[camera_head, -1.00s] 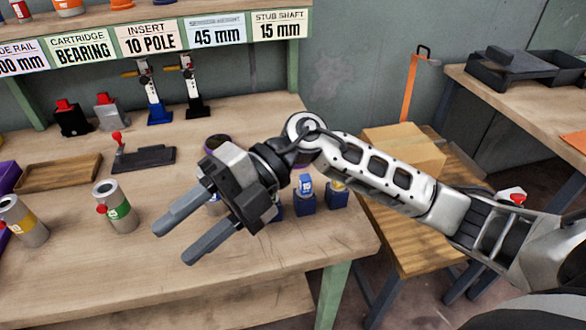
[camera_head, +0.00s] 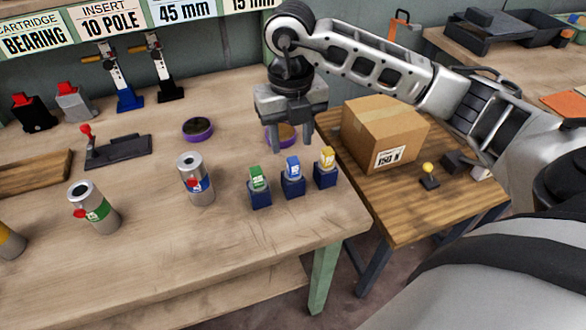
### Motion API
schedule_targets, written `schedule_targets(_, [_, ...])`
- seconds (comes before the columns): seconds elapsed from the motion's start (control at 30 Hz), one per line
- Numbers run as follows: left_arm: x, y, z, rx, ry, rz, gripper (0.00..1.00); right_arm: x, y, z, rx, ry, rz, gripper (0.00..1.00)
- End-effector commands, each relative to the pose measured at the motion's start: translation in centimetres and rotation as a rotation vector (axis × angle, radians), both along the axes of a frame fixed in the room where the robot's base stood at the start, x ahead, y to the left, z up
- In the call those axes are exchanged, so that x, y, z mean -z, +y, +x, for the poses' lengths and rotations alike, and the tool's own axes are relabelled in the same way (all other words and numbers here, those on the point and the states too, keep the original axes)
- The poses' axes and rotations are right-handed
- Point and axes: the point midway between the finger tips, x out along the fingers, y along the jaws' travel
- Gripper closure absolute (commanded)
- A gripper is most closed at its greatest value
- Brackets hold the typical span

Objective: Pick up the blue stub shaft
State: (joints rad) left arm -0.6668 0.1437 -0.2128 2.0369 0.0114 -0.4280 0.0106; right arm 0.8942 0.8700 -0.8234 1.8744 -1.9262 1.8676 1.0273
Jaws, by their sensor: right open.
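The blue stub shaft (camera_head: 292,167) stands upright in a dark blue holder block near the right end of the workbench. It is the middle one of three, between a green one (camera_head: 257,178) on its left and a yellow one (camera_head: 327,158) on its right. My right gripper (camera_head: 293,148) points down with its fingers apart and empty. In the picture its fingertips are just above and behind the blue stub shaft; the exact gap cannot be told. My left gripper is not in view.
A grey canister with a blue band (camera_head: 196,180) stands left of the holders. A purple ring (camera_head: 198,129) lies behind it, and another (camera_head: 281,135) is partly hidden behind my right gripper. A cardboard box (camera_head: 386,133) sits on the side table to the right.

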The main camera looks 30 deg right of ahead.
Motion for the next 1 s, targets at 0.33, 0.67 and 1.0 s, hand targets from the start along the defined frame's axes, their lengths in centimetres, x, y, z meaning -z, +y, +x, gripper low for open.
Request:
schedule_targets(0.33, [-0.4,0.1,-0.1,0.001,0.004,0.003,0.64,3.2,-0.2,-0.3,0.001,0.005,-0.001,0.55])
schedule_targets(0.67, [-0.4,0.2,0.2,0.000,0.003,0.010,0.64,6.6,-0.3,-0.3,-0.002,0.001,0.002,0.55])
schedule_targets(1.0, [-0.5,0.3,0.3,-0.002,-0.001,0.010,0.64,6.5,-0.3,-0.3,-0.002,0.000,0.001,0.99])
